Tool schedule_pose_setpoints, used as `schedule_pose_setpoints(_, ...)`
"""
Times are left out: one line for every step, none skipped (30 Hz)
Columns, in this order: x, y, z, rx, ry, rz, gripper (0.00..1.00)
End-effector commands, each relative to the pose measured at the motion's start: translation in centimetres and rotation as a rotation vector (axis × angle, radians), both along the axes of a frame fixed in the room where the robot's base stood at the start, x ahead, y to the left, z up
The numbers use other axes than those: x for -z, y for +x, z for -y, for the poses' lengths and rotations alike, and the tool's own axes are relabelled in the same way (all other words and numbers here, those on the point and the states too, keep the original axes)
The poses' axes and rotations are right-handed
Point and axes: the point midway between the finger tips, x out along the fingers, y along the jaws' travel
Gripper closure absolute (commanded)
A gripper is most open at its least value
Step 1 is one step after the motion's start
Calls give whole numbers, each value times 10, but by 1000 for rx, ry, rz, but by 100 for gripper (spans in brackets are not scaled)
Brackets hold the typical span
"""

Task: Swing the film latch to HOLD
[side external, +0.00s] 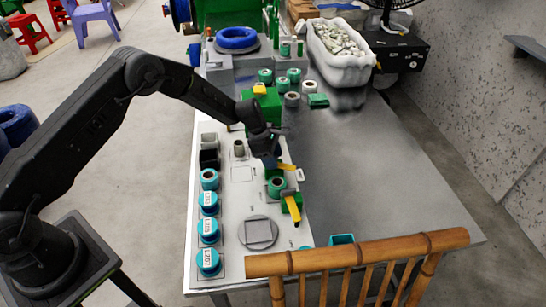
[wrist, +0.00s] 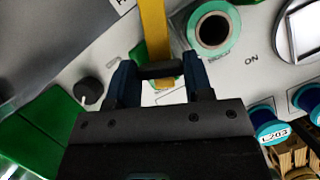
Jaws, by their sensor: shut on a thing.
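The film latch appears to be the yellow lever (wrist: 154,25) in the wrist view, with a dark crossbar (wrist: 160,70) near its end. My gripper (wrist: 160,82) is shut on this crossbar, with one blue-black finger at each end. In the side view my gripper (side external: 268,160) is low over the white panel (side external: 237,205), and the yellow lever (side external: 287,167) shows just right of it. Green parts lie by the lever. The lever's pivot is not clear, and I cannot read a HOLD mark.
A black knob (wrist: 89,91) is at left. Another yellow lever (side external: 292,209) sits nearer the bamboo chair (side external: 360,252). The metal table (side external: 375,165) is clear at right.

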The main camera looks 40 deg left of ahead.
Motion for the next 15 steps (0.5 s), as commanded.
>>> schedule_pose_setpoints(0, 1, -1, 41, 0, 2, 77)
schedule_pose_setpoints(0, 2, -1, 71, 0, 2, 77)
schedule_pose_setpoints(0, 1, -1, 110, 0, 2, 77)
schedule_pose_setpoints(0, 2, -1, 138, 0, 2, 77)
schedule_pose_setpoints(0, 2, -1, 166, 0, 2, 77)
schedule_pose_setpoints(0, 2, -1, 206, 0, 3, 77)
schedule_pose_setpoints(0, 2, -1, 233, 0, 2, 77)
schedule_pose_setpoints(0, 2, -1, 262, 0, 3, 77)
schedule_pose_setpoints(0, 2, -1, 301, 0, 3, 77)
schedule_pose_setpoints(0, 2, 0, 329, -1, 1, 77)
schedule_pose_setpoints(0, 2, 0, 357, 0, 3, 77)
schedule_pose_setpoints(0, 2, 0, 396, 0, 3, 77)
schedule_pose_setpoints(0, 2, 0, 425, 0, 2, 77)
schedule_pose_setpoints(0, 3, 0, 453, 0, 2, 77)
schedule_pose_setpoints(0, 3, 0, 491, 0, 2, 77)
